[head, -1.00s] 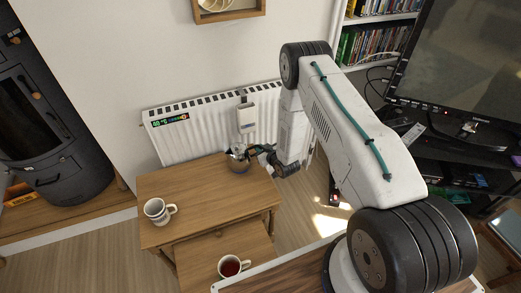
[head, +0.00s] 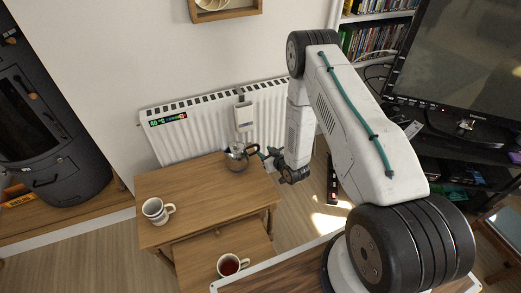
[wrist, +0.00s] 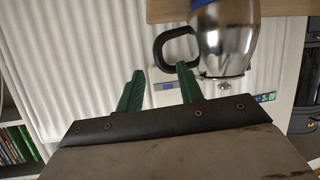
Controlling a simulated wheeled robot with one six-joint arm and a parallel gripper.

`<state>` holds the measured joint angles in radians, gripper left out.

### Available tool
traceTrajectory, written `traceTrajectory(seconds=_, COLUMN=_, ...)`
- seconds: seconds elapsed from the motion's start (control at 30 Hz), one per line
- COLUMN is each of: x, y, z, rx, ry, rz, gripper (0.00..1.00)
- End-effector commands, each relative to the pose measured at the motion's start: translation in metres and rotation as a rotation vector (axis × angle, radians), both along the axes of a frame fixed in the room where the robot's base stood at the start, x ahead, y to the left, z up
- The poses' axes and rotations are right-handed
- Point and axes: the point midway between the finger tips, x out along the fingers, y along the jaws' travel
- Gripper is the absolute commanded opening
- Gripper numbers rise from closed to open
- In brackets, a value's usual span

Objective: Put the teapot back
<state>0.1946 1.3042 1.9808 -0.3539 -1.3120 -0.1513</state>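The teapot (head: 237,160) is a shiny metal pot with a dark curved handle. It stands upright near the back right corner of the small wooden table (head: 190,190). In the wrist view, the picture is turned over, so the teapot (wrist: 224,42) shows upside down with its lid knob low. My gripper (head: 268,155) is just right of the teapot, on its handle side. The wrist view shows the green fingers of my gripper (wrist: 160,70) spread apart. The handle (wrist: 163,48) lies beyond the fingertips, with nothing visibly clamped between them.
A white mug (head: 154,210) stands on the table's left. A cup of dark red drink (head: 230,265) is on the lower table in front. A white radiator (head: 200,125) is close behind the table. A television (head: 460,60) stands at the right.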

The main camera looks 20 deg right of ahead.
Motion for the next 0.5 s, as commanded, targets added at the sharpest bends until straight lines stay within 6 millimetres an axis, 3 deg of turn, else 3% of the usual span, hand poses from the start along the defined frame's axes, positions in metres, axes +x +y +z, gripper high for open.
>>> traceTrajectory(seconds=0.2, x=-0.036, y=-0.007, z=0.015, rx=0.001, ry=0.0, rz=-0.001, gripper=0.37)
traceTrajectory(seconds=0.5, x=-0.048, y=-0.009, z=0.024, rx=-0.003, ry=0.001, rz=0.001, gripper=0.37)
